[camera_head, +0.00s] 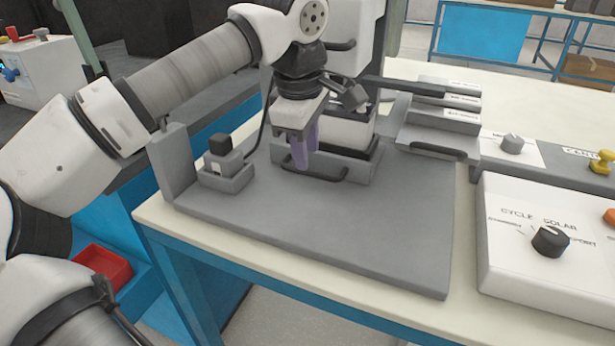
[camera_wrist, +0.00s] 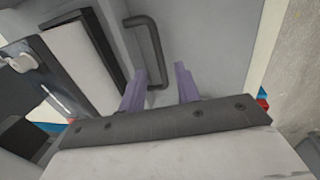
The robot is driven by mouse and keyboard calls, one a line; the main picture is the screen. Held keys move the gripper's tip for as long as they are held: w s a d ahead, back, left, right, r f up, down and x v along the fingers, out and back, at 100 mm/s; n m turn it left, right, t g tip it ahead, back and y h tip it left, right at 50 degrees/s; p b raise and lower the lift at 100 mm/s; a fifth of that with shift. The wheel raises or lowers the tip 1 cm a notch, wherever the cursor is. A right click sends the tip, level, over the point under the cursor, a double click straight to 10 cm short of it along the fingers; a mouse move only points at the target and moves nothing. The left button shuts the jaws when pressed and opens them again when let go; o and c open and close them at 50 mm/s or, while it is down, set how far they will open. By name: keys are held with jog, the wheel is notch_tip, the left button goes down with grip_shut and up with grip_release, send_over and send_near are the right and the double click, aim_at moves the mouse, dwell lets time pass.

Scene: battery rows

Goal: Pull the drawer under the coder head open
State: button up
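The coder (camera_head: 352,95) stands at the back of a grey base plate, with its head partly hidden by my arm. The drawer (camera_head: 350,163) is a low grey front under it with a dark bar handle (camera_head: 331,175); it looks closed. My gripper (camera_head: 304,152), with purple fingers, points down at the handle's left part. In the wrist view my gripper (camera_wrist: 160,92) is open, with a clear gap between the fingers. A dark U-shaped handle (camera_wrist: 152,45) shows beyond the fingertips, its near end between them. I cannot tell whether they touch it.
A grey block with a black button (camera_head: 221,155) stands left of the drawer. A stack of trays (camera_head: 440,120) with a handle is to the right. A control box (camera_head: 550,265) with a knob is at front right. The base plate (camera_head: 350,230) before the drawer is clear.

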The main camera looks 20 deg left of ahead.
aim_at(309, 171)
jog(key=f+b, duration=0.2)
jog(key=f, duration=0.1)
jog(key=shift+w+f, duration=0.25)
jog(key=shift+w, duration=0.1)
jog(key=shift+c, duration=0.2)
grip_shut()
